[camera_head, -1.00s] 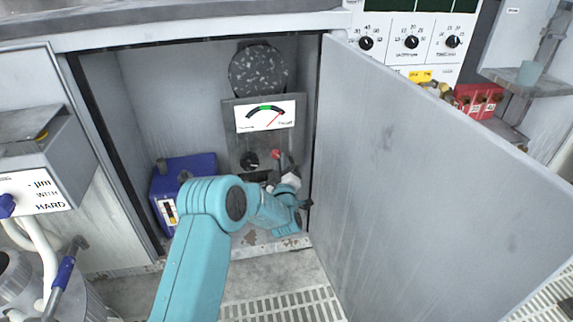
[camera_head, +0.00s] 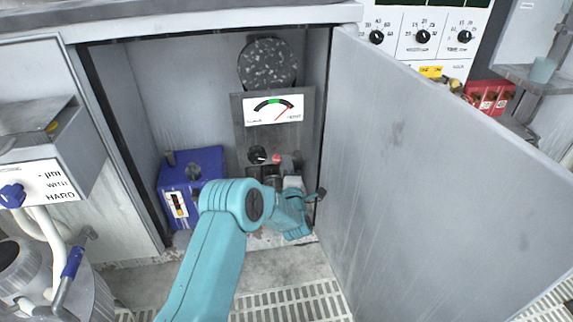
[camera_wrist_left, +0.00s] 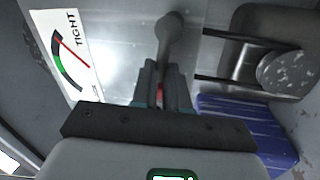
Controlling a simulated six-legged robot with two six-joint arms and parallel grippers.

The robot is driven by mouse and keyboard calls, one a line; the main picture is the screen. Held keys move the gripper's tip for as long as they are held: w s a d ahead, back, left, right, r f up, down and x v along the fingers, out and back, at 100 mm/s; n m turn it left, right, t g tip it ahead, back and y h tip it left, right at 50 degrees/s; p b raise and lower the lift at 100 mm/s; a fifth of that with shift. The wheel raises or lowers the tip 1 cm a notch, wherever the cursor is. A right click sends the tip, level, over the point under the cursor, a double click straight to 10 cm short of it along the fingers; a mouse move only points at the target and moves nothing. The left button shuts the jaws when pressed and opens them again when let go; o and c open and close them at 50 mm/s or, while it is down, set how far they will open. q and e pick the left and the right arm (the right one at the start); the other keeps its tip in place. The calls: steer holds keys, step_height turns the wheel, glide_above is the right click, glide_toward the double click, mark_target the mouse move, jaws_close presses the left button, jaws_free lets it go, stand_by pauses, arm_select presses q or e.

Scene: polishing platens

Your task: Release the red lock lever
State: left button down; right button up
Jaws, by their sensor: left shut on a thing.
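The red lock lever (camera_head: 277,158) shows as a small red tip inside the open cabinet, below the gauge and just right of a black knob (camera_head: 258,154). My left gripper (camera_head: 284,176) is at the lever, its arm reaching in from below. In the left wrist view my left gripper (camera_wrist_left: 161,85) is shut, with a strip of the red lever (camera_wrist_left: 160,94) showing between its fingers. Most of the lever is hidden by the fingers. The gauge (camera_head: 273,109) has its red needle on the right; its "TIGHT" end also shows in the wrist view (camera_wrist_left: 75,45). My right gripper is out of view.
The cabinet door (camera_head: 420,170) stands open at the right of my arm. A blue box (camera_head: 193,180) is at the cabinet's left, and a speckled dark disc (camera_head: 267,64) is above the gauge. A grey box with a hose (camera_head: 50,180) stands outside at left.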

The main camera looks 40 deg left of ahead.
arm_select(q)
steer(key=shift+s+a+r+n+y, duration=0.2)
steer(key=shift+s+a+n+y, duration=0.1)
steer(key=shift+a+y, duration=0.15)
steer(key=c, duration=0.9)
jaws_free()
steer(key=shift+c, duration=0.2)
steer(key=shift+o, duration=0.4)
steer(key=p+v, duration=0.5)
steer(key=v, duration=1.1)
steer(key=shift+d+r, duration=0.2)
steer(key=shift+d, duration=0.1)
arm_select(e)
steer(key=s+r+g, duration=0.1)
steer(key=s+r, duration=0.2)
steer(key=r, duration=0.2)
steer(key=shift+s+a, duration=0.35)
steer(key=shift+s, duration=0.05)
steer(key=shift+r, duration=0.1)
